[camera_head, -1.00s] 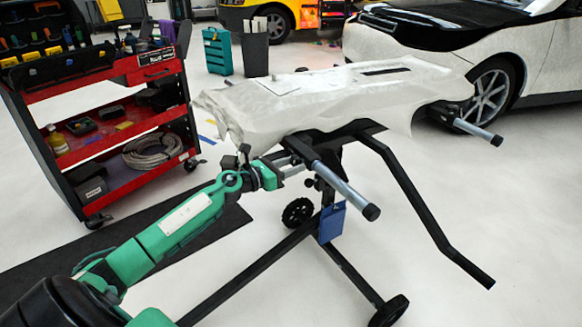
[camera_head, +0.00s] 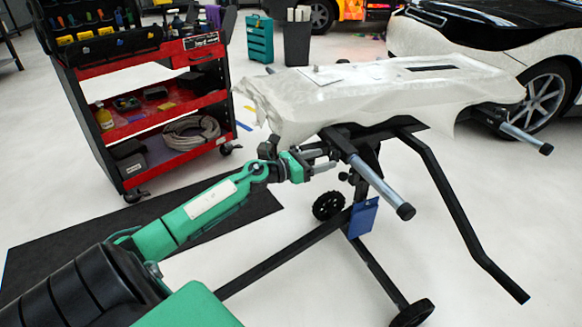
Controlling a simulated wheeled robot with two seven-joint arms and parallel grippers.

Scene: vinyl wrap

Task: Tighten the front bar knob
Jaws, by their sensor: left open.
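A black wheeled stand carries a wrapped white panel (camera_head: 350,92). A grey front bar (camera_head: 380,187) with a black end cap sticks out of the stand towards me. Small black knob shapes (camera_head: 343,176) show under the bar, near the stand's upright; I cannot tell for sure which is the front bar knob. My left gripper (camera_head: 328,160), on a green arm coming from the lower left, is open just left of the bar's inner end. It looks empty, and I cannot tell whether its fingers touch anything. My right gripper is out of view.
A red and black tool cart (camera_head: 140,100) stands at the left, on the floor beyond a dark mat (camera_head: 90,245). A second bar (camera_head: 525,138) juts out at the right. The stand's bent black leg (camera_head: 450,205) and a blue tag (camera_head: 362,217) are near the bar. A white car is behind right.

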